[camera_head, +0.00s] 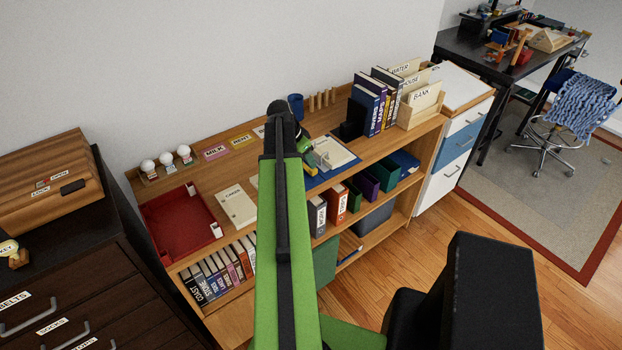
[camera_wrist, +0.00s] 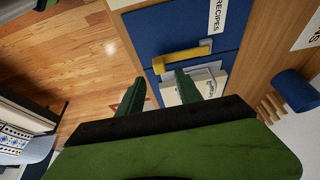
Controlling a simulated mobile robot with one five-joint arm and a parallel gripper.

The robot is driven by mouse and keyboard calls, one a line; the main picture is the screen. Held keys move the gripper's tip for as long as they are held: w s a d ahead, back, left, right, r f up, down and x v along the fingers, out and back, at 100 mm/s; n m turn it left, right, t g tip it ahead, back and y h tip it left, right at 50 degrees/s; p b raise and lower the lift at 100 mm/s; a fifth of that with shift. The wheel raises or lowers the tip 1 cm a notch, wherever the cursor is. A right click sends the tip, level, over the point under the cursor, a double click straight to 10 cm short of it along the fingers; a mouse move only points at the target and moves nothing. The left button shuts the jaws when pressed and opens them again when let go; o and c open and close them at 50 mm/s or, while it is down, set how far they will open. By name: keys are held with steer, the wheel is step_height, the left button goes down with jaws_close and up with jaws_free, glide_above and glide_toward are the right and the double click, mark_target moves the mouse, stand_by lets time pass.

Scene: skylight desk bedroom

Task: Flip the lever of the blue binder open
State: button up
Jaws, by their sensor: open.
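The blue binder (camera_head: 346,170) lies flat on the shelf top, partly hidden by my arm, with pale sheets on it. In the wrist view the binder (camera_wrist: 170,25) carries a RECIPES label and a yellow lever (camera_wrist: 182,60) beside a stack of papers (camera_wrist: 200,80). My gripper (camera_wrist: 158,87) is open and empty. Its two green fingers point toward the binder, the right one just below the lever in the picture. Contact with the lever cannot be told. In the head view my arm hides most of the gripper.
A blue cup (camera_head: 296,105) and wooden pegs (camera_head: 320,100) stand behind the binder. Upright books (camera_head: 366,108) and a BANK file box (camera_head: 420,105) stand to its right. A red tray (camera_head: 180,224) lies to the left. Open floor (camera_head: 480,205) lies right of the shelf.

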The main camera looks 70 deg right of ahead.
mark_target(306, 165)
steer(key=b+x, duration=0.4)
steer(key=x, duration=0.2)
steer(key=shift+f, duration=0.15)
steer(key=shift+s, duration=0.1)
jaws_close()
stand_by(1.0)
